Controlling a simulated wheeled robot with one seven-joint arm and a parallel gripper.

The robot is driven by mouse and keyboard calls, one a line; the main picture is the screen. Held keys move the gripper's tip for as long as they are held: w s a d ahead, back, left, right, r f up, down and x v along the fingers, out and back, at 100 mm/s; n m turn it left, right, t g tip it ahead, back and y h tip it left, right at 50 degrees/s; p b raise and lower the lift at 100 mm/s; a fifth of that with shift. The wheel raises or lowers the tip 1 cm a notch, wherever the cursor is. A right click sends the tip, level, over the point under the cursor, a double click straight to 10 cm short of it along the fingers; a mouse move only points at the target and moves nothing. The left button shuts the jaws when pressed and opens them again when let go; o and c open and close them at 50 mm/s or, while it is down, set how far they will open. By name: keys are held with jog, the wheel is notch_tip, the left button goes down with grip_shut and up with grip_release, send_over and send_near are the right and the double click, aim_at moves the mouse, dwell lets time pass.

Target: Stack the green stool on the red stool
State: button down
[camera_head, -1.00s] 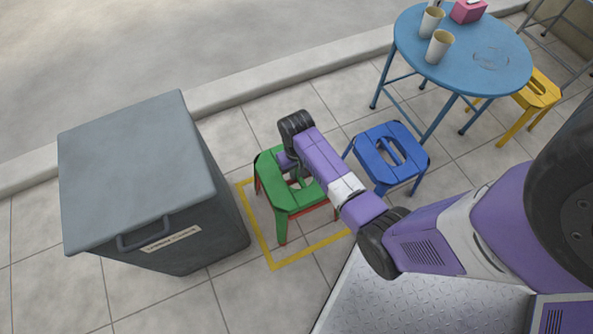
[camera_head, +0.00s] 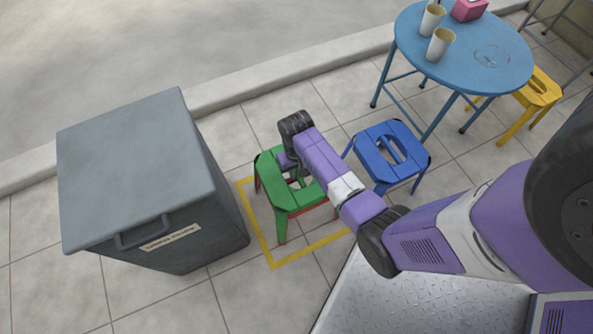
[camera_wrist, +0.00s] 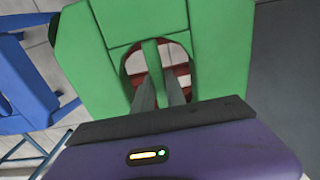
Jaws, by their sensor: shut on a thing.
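The green stool (camera_head: 288,195) is upright and sits over the red stool (camera_head: 323,212), roughly lined up with it. Only slivers of red show below the green seat in the head view; my arm and the green stool hide the rest. In the wrist view, the red stool (camera_wrist: 181,76) shows through the oval hole of the green seat (camera_wrist: 220,45). My gripper (camera_wrist: 159,88) is shut on the green stool at the bar across that hole. I cannot tell whether the green stool rests fully on the red one.
A yellow square outline (camera_head: 262,240) surrounds the stools on the tiles. A grey lidded bin (camera_head: 140,170) stands close on the left. A blue stool (camera_head: 385,160) is close on the right. A blue round table (camera_head: 465,65) with cups and a yellow stool (camera_head: 538,92) are farther back.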

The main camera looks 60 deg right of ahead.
jog(key=c, duration=1.3)
grip_release()
jog(key=shift+r+p, duration=1.8)
jog(key=shift+r, duration=2.15)
jog(key=shift+r, duration=0.1)
jog(key=shift+r+p, duration=3.9)
jog(key=shift+p, duration=0.65)
jog(key=shift+w, duration=0.1)
